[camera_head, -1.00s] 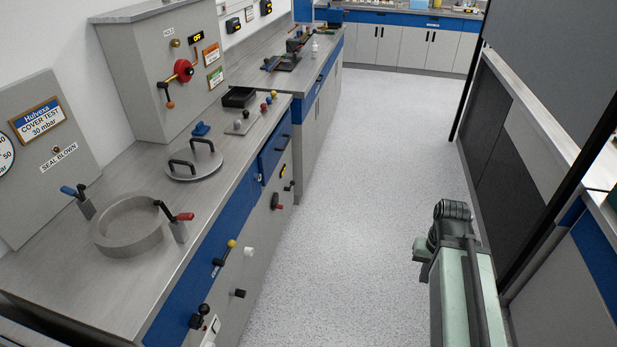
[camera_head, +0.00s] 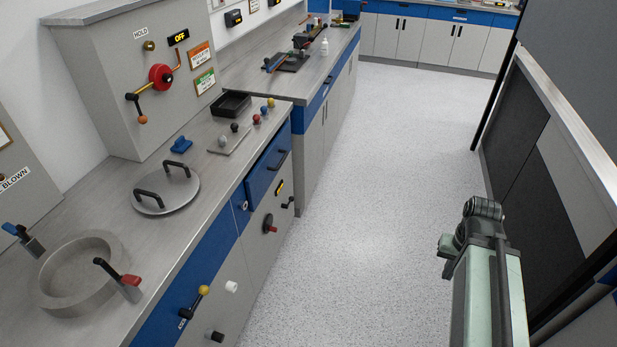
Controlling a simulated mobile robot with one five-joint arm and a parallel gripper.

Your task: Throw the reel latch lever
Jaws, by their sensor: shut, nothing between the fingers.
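No label in view reads "reel latch", so I cannot tell which lever it is. A lever with a yellow knob (camera_head: 203,290) sticks out of the blue front panel of the left bench. A crank with an orange knob (camera_head: 142,119) sits beside a red round hub (camera_head: 161,77) on the grey cabinet, under a lit "OFF" sign (camera_head: 178,37). My arm shows at the lower right, over the floor, away from the bench; my gripper cannot be made out.
A round lid with two black handles (camera_head: 166,190) lies on the bench behind the grey ring (camera_head: 48,293). The pale floor aisle (camera_head: 365,190) is clear. Dark panels (camera_head: 540,160) line the right.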

